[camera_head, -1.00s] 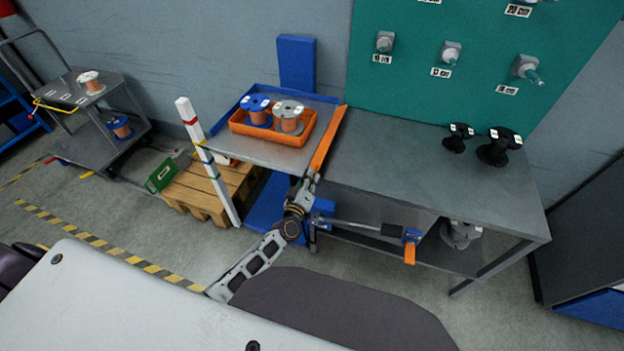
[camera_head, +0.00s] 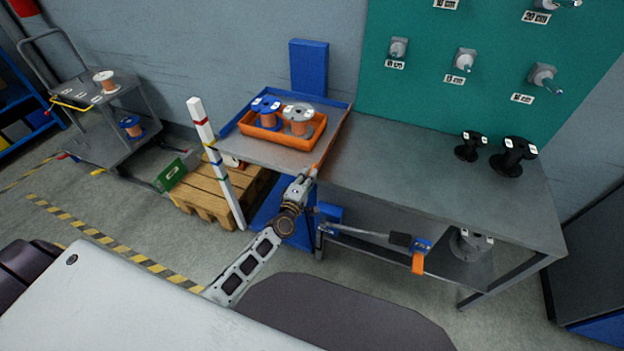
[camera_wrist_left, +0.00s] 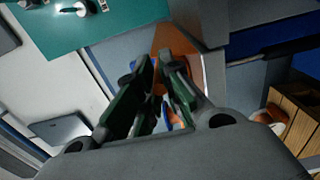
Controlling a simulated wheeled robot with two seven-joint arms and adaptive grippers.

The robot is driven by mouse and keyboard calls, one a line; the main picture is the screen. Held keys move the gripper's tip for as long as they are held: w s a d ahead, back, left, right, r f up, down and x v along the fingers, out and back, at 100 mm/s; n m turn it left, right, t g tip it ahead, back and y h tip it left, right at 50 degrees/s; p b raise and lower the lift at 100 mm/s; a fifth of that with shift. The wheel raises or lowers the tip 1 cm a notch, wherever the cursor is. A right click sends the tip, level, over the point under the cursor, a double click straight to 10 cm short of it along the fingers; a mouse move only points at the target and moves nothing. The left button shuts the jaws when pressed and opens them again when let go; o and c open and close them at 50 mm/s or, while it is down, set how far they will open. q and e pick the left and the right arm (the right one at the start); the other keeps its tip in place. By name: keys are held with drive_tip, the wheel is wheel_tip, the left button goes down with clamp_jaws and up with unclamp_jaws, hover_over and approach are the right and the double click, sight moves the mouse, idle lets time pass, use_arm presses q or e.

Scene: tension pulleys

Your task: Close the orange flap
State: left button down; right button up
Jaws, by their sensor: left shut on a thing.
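The orange flap (camera_head: 326,151) is a narrow strip along the right edge of the grey platform (camera_head: 245,153), beside the workbench. It shows edge-on in the head view, so its exact angle is hard to tell. My left gripper (camera_head: 309,175) is at the near end of the flap, shut on it. In the left wrist view, the orange flap (camera_wrist_left: 172,40) is just beyond the fingertips of my left gripper (camera_wrist_left: 160,68); the contact itself is partly hidden. My right gripper is not in view.
An orange tray (camera_head: 272,137) with two spools stands on the platform. The grey workbench (camera_head: 420,165) adjoins it at right, with black spools at its far side. A striped white post (camera_head: 215,160) stands at the platform's left. A lever (camera_head: 365,232) sticks out below the bench.

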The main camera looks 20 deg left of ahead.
use_arm(q)
drive_tip(key=shift+a+f+n+b, duration=0.1)
drive_tip(key=shift+a+n+b, duration=0.45)
drive_tip(key=shift+n, duration=0.65)
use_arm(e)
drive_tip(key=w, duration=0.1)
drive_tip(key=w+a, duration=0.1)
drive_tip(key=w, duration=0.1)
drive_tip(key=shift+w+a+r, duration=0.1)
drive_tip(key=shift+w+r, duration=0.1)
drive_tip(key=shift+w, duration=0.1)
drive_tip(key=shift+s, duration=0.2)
use_arm(q)
drive_tip(key=c, duration=1.6)
unclamp_jaws()
drive_tip(key=shift+a, duration=0.1)
drive_tip(key=shift+o, duration=0.5)
drive_tip(key=shift+s, duration=0.1)
drive_tip(key=shift+s+f, duration=0.1)
drive_tip(key=shift+s, duration=5.8)
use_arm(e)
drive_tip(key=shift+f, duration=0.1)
